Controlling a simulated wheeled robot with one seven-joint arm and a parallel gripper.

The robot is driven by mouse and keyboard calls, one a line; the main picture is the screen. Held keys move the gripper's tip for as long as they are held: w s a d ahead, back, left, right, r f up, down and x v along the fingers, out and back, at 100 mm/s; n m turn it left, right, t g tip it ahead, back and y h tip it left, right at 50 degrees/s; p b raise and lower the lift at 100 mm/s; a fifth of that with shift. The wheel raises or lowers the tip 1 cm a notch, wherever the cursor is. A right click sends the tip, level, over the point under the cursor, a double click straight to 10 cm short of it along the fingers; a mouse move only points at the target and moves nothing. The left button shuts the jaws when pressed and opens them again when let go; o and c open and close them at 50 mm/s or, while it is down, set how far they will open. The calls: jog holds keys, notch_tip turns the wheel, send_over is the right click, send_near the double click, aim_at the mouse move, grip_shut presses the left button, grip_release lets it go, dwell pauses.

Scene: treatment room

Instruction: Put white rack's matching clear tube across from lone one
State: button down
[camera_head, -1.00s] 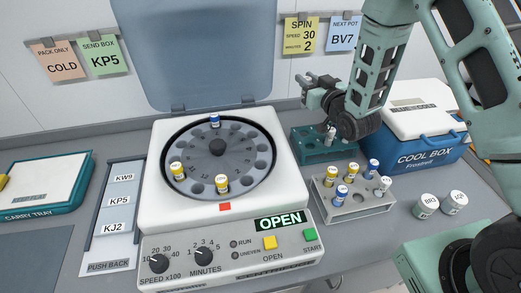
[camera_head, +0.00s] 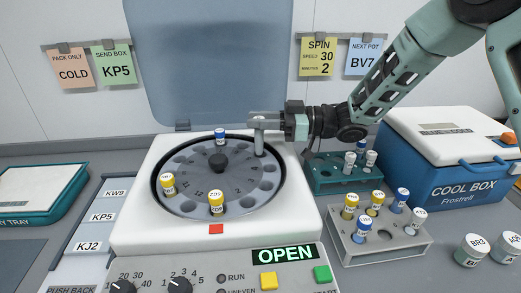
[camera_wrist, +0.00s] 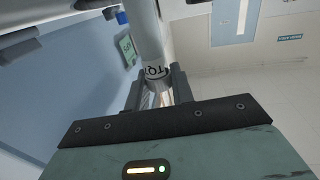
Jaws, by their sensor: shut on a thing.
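My gripper (camera_head: 268,128) is shut on a clear tube with a pale grey cap (camera_head: 259,136). It holds the tube upright over the back right of the centrifuge rotor (camera_head: 232,184); I cannot tell whether the lower end is in a hole. The tube's label (camera_wrist: 157,72) shows partly in the wrist view. The rotor holds a blue-capped tube (camera_head: 220,136) at the back, a yellow-capped one (camera_head: 168,185) at left and another (camera_head: 216,203) at the front. The white rack (camera_head: 385,250) holds yellow-capped and blue-capped tubes and one pale-capped tube (camera_head: 415,221).
The centrifuge lid (camera_head: 210,60) stands open behind the rotor. A teal rack (camera_head: 325,178) with several tubes stands right of it, then the cool box (camera_head: 450,160). Two pots (camera_head: 473,249) stand at far right. Rotor holes along the right side are empty.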

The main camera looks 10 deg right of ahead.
aim_at(291, 151)
jog(key=shift+f+p, duration=0.3)
jog(key=shift+f, duration=2.5)
jog(key=shift+f, duration=0.2)
jog(key=c, duration=1.2)
grip_release()
jog(key=shift+r, duration=0.15)
jog(key=shift+d, duration=0.15)
jog(key=d, duration=0.2)
jog(key=d+b, duration=0.1)
jog(key=d, duration=0.1)
jog(key=s+d, duration=0.1)
jog(key=d, duration=0.2)
jog(key=shift+b, duration=0.35)
